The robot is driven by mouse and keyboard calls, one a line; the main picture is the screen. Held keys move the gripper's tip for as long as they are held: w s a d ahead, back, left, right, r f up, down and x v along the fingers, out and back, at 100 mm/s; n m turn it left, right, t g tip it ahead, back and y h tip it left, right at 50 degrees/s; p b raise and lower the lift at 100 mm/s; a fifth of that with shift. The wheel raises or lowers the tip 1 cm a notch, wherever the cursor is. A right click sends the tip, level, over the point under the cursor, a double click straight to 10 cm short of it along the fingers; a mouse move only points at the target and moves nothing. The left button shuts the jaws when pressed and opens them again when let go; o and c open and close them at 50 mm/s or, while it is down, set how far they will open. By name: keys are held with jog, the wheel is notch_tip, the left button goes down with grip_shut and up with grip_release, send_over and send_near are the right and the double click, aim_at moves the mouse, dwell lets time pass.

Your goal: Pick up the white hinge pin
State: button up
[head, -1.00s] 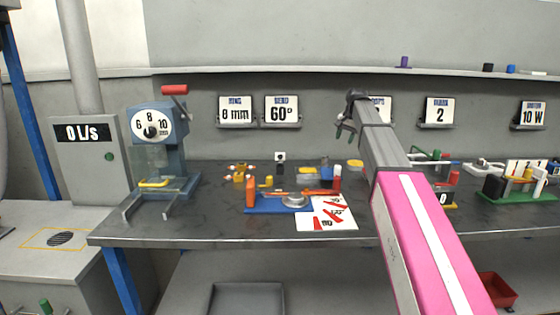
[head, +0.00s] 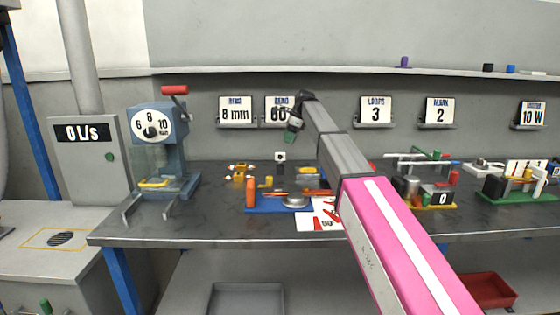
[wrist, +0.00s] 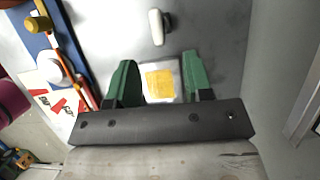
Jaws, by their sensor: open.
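In the wrist view a small white rounded piece (wrist: 157,27), which looks like the white hinge pin, stands out on the grey bench top, beyond my fingertips. My gripper (wrist: 159,65) has its two green fingers apart with nothing held between them. The white piece is roughly in line with the gap, apart from both fingers. In the head view my gripper (head: 293,128) is raised above the bench, in front of the sign wall. I cannot make out the pin in the head view; my arm covers part of the bench there.
A yellow pad on a white base (wrist: 160,84) shows between the fingers, below them. A blue board (head: 265,208) with orange parts and a metal disc lies left of my arm, beside white cards (head: 318,222). A drill-press-like machine (head: 160,150) stands at the left.

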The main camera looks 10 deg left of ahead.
aim_at(280, 154)
jog(key=x, duration=0.9)
jog(key=shift+s, duration=0.25)
jog(key=shift+r, duration=0.1)
grip_shut()
